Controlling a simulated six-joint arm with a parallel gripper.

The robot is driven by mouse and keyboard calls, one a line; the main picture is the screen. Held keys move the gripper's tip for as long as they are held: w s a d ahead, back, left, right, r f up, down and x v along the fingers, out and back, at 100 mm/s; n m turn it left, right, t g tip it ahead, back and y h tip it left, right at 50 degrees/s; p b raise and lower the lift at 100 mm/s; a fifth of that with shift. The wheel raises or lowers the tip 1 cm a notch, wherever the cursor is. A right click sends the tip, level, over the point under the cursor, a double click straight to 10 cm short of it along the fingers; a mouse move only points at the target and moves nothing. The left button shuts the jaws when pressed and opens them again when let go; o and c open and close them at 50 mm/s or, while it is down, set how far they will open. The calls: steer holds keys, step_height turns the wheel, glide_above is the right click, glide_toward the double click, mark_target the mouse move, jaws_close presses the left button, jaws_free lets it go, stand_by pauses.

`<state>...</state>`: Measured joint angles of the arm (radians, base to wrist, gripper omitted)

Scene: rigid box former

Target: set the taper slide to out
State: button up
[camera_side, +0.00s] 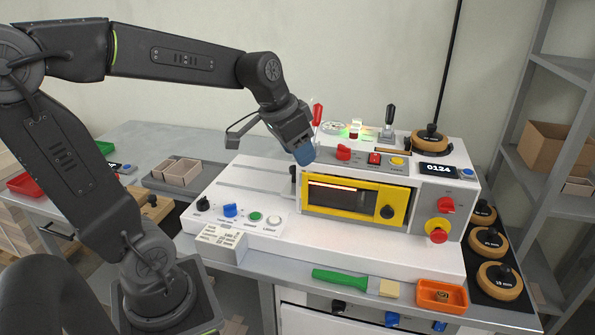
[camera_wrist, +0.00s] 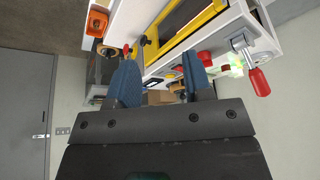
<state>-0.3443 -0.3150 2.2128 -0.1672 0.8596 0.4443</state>
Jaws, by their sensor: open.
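My gripper (camera_side: 304,152) is open and empty, with its blue fingers in the air close to the upper left corner of the box former (camera_side: 340,250). In the wrist view the two blue fingers (camera_wrist: 160,80) stand apart with nothing between them. A red-handled lever (camera_side: 318,113) shows just behind the gripper; in the wrist view its red handle (camera_wrist: 258,82) is right of the fingers. A blue knob (camera_side: 230,210) sits on the left deck between a black knob (camera_side: 203,204) and a green button (camera_side: 255,217). I cannot tell which control is the taper slide; its labels are unreadable.
The yellow-framed window (camera_side: 398,202) is below right of my gripper. The left rear deck is clear.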

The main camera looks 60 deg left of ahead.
steer(key=shift+o, duration=0.9)
steer(key=w+a+f, duration=0.2)
steer(key=w+a, duration=0.3)
steer(key=a, duration=0.4)
steer(key=shift+a, duration=0.35)
glide_toward(294, 165)
steer(key=v, duration=0.4)
steer(key=x, duration=1.4)
jaws_close()
